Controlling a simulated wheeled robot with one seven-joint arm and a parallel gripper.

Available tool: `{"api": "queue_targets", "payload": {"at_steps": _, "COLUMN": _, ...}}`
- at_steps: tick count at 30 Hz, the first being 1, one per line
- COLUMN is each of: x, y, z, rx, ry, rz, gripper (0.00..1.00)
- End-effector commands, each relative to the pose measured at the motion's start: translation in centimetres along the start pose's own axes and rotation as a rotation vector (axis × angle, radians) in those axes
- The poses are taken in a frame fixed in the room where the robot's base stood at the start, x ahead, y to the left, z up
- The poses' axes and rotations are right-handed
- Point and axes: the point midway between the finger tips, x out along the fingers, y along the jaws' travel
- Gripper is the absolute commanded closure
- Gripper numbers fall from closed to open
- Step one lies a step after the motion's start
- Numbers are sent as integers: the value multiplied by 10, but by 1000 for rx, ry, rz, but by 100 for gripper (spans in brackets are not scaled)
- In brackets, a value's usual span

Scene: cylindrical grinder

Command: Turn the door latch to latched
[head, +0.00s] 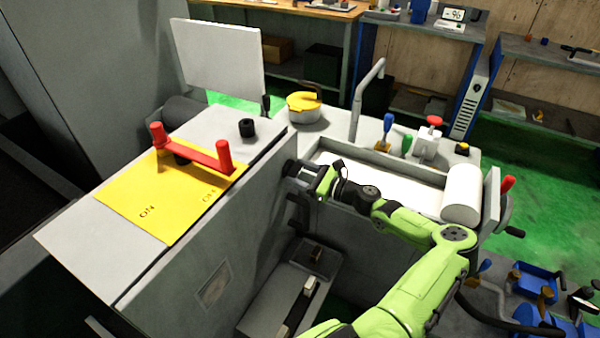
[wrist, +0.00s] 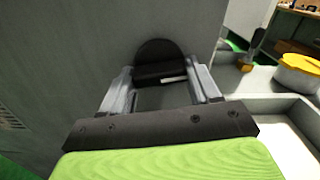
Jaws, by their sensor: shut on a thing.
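The door latch is a black, round-topped knob (wrist: 158,52) on the grey door panel (wrist: 70,50) in the wrist view. A dark bar crosses its lower part, with a small light strip beside it. My gripper (wrist: 164,82) has its two grey fingers on either side of the latch and is shut on it. In the head view my gripper (head: 304,172) reaches the upper right edge of the grey panel. I cannot tell the latch's angle for certain.
A yellow plate with a red handle (head: 192,150) lies on the machine top at left. A white trough (head: 405,175) and white roller (head: 462,193) are at right of the gripper. A yellow-lidded pot (head: 304,106) stands behind. Blue trays (head: 535,280) lie at lower right.

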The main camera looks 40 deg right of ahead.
Motion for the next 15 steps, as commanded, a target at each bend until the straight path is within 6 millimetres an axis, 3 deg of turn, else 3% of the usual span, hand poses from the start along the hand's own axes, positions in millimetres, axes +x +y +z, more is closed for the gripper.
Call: {"api": "queue_targets", "payload": {"at_steps": 15, "x": 0, "y": 0, "z": 0, "rx": -488, "ry": 0, "rz": 3, "gripper": 69}}
